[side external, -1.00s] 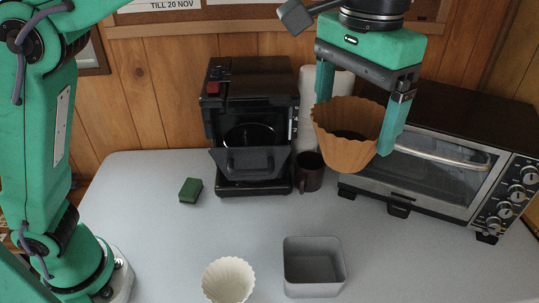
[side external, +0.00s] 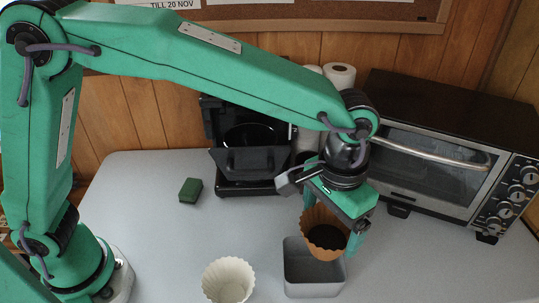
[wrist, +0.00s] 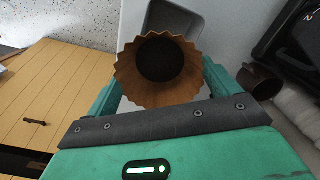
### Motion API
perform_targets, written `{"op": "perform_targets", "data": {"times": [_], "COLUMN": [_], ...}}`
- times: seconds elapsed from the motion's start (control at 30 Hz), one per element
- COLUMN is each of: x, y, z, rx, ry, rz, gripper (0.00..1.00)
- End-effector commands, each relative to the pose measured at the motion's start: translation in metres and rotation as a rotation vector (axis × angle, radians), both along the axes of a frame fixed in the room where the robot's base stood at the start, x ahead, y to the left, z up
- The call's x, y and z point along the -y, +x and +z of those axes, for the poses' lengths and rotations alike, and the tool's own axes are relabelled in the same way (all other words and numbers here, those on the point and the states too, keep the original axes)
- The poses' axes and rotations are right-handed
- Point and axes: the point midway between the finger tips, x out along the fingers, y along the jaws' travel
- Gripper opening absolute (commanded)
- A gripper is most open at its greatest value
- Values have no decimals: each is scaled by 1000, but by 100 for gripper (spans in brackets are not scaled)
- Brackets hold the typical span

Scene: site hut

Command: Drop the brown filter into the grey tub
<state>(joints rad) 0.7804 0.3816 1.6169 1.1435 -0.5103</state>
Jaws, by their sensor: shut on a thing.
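The brown filter (side external: 318,226) is a fluted paper cup with dark contents inside. My gripper (side external: 333,228) is shut on it, with a green finger on each side. The filter is slightly tilted over the back part of the grey tub (side external: 313,289), and hides part of the tub's back rim. In the wrist view the brown filter (wrist: 126,72) sits between my fingers, and the grey tub (wrist: 168,17) shows beyond it. I cannot tell whether the filter's base is below the tub's rim.
A white fluted filter (side external: 228,281) stands just left of the tub. A green sponge (side external: 190,190) lies farther back left. A black coffee machine (side external: 250,160) stands at the back and a toaster oven (side external: 430,150) at the right. A dark mug (wrist: 262,80) shows in the wrist view.

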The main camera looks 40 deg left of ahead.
Motion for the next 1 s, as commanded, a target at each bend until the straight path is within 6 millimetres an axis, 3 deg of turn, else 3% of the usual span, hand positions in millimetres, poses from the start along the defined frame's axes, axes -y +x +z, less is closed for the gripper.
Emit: {"op": "perform_targets", "data": {"times": [0.13,0.67,1.0], "x": [0,0,0], "y": [0,0,0], "z": [-16,-31,-60], "rx": [0,-1,-1], "ry": [0,0,1], "rz": [0,0,0], "gripper": [75,75,75]}}
